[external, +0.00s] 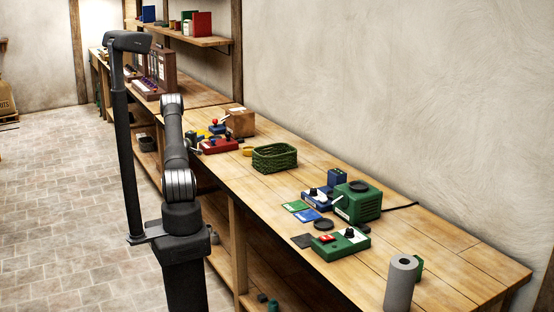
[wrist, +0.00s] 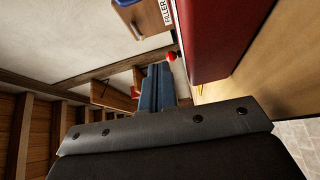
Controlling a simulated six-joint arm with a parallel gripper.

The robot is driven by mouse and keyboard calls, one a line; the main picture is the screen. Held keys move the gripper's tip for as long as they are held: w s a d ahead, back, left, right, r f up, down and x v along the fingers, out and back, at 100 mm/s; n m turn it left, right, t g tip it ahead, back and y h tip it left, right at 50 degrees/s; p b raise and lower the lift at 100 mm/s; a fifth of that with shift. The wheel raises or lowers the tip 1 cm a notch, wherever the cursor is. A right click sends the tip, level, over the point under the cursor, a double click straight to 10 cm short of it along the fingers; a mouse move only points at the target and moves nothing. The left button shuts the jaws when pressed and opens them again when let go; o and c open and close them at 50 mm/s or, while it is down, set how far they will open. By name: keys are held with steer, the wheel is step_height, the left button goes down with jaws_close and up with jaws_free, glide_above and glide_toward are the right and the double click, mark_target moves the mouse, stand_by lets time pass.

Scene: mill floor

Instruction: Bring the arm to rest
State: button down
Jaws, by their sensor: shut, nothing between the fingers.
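My gripper (wrist: 158,76) is shut and empty; its fingers show as a dark blue-grey block beyond the black housing in the wrist view. In the external view my arm (external: 174,145) reaches over the bench edge, and the gripper end is small and partly hidden behind the arm beside the red box (external: 220,145). In the wrist view the red box (wrist: 217,35) fills the upper right, close to the fingers. I cannot tell whether they touch. A red ball knob (wrist: 172,56) shows just past the fingertips.
The wooden bench (external: 255,200) runs along the wall. A wooden box (external: 240,122) stands behind the red box. A green basket (external: 274,158), a green machine (external: 357,201), a green-and-white box (external: 341,243) and a grey cylinder (external: 400,283) stand nearer. The tiled floor (external: 70,220) at left is clear.

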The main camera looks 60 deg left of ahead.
steer(key=shift+w+d, duration=0.25)
steer(key=shift+d, duration=0.15)
steer(key=w+d+v, duration=0.1)
steer(key=v, duration=1.3)
steer(key=x, duration=0.4)
steer(key=a+x, duration=0.1)
steer(key=x, duration=0.9)
steer(key=shift+s+a, duration=0.2)
steer(key=shift+s, duration=0.2)
steer(key=s+a, duration=0.2)
steer(key=s, duration=0.1)
steer(key=shift+a+r, duration=0.1)
steer(key=shift+a, duration=0.1)
steer(key=v, duration=1)
steer(key=w+d+r+m+g+h, duration=0.4)
steer(key=w+r+m+h, duration=0.3)
steer(key=r, duration=0.5)
steer(key=shift+w+d+r+h, duration=0.25)
steer(key=shift+w+h, duration=1.05)
steer(key=shift+h, duration=0.3)
